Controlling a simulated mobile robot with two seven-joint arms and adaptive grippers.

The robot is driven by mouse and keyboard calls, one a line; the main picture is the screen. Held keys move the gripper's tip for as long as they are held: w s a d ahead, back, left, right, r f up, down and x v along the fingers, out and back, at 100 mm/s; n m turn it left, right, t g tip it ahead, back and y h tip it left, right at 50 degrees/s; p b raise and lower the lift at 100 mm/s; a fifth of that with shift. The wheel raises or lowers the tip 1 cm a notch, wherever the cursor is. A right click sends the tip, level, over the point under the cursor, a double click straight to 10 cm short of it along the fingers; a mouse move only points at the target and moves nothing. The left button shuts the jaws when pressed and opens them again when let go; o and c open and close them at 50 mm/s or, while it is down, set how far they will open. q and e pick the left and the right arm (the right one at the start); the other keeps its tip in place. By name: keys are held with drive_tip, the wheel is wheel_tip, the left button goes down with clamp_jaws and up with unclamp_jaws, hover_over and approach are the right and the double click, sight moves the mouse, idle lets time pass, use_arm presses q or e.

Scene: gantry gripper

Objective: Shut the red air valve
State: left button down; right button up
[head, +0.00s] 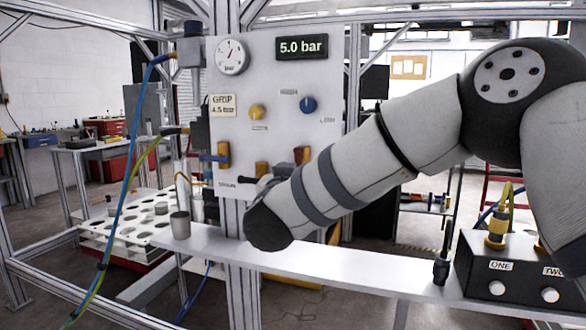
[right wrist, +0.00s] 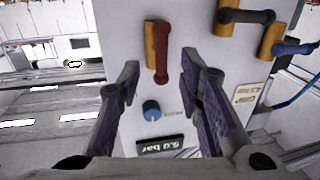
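The red air valve has a red lever (right wrist: 161,52) on a yellow body (right wrist: 150,45) on the grey panel. In the right wrist view, which looks upside down, the lever lies along the body. My right gripper (right wrist: 159,72) is open, its fingers on either side of the red lever, with visible gaps. My left gripper is in neither view.
A black-handled valve (right wrist: 245,17) and a blue-handled valve (right wrist: 290,47) sit beside the red one. A blue knob (right wrist: 151,110) is close by.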

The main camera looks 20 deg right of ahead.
drive_tip(key=x, duration=0.7)
drive_tip(key=shift+w+f+b, duration=0.15)
drive_tip(key=shift+f+b, duration=0.05)
drive_tip(key=shift+b, duration=0.15)
drive_tip(key=shift+r, duration=0.2)
drive_tip(key=shift+c, duration=0.3)
clamp_jaws()
